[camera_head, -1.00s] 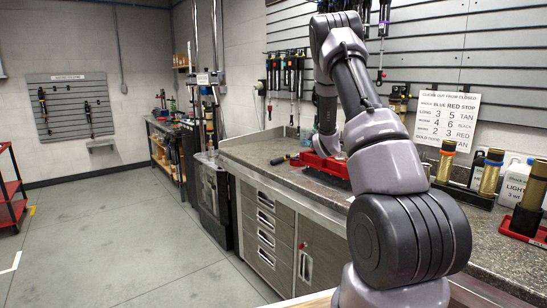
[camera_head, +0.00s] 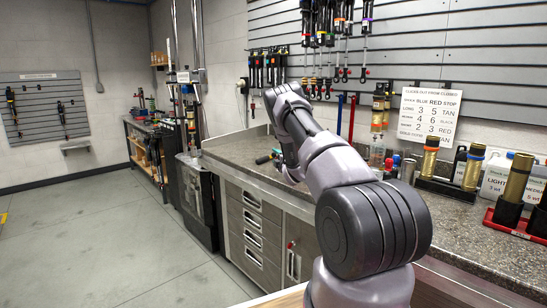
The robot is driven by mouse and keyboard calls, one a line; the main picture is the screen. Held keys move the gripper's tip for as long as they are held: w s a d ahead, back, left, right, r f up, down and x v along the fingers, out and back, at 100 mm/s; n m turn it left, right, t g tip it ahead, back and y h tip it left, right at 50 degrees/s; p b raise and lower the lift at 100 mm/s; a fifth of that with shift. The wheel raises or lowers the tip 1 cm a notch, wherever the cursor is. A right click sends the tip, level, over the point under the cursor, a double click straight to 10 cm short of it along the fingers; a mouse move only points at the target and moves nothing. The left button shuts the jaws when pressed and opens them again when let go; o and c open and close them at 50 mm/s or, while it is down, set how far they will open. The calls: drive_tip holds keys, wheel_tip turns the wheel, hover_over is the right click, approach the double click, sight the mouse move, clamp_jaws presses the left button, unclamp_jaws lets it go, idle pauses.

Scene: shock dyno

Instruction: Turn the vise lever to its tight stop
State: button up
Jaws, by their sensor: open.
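I cannot make out the vise or its lever in the head view; my arm covers part of the workbench (camera_head: 232,152) where they may be. My arm reaches over the bench and its far end bends down behind my own forearm. My gripper's fingers are hidden, so I cannot see what they are near or touching.
Gold cylinders in a dark stand (camera_head: 450,191) are further right. The floor at left is clear.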

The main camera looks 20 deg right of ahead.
drive_tip(key=shift+w+d, duration=0.1)
drive_tip(key=shift+w, duration=1.2)
clamp_jaws()
idle(0.5)
